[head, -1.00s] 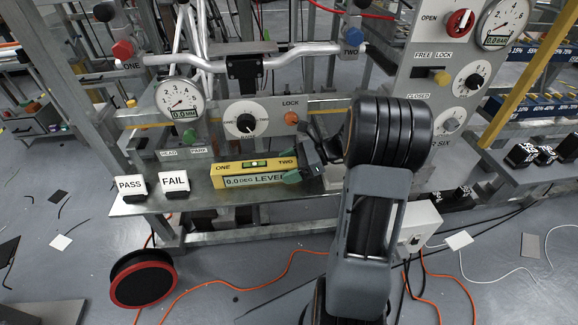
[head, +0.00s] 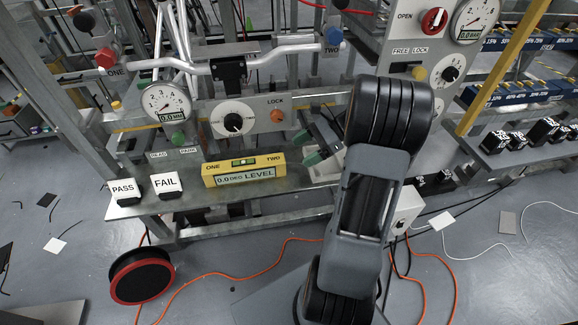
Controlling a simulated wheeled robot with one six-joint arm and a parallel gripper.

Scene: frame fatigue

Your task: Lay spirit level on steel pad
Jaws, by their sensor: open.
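The yellow spirit level (head: 244,170) lies flat on the grey metal bench (head: 200,206), below the LOCK panel. Its display reads 0.0 DEG LEVEL, and ONE and TWO are marked at its ends. My gripper (head: 322,150), with green fingertips, is open and empty to the right of the level and a little above it, apart from it. My arm hides part of the bench to the right. I cannot make out a separate steel pad; whether one lies under the level is not clear.
PASS (head: 125,191) and FAIL (head: 165,185) blocks stand left of the level. A dial gauge (head: 166,103) and a LOCK panel (head: 262,115) rise behind it. Bare bench lies along the front edge. A cable reel (head: 141,277) and orange cable (head: 240,275) are on the floor.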

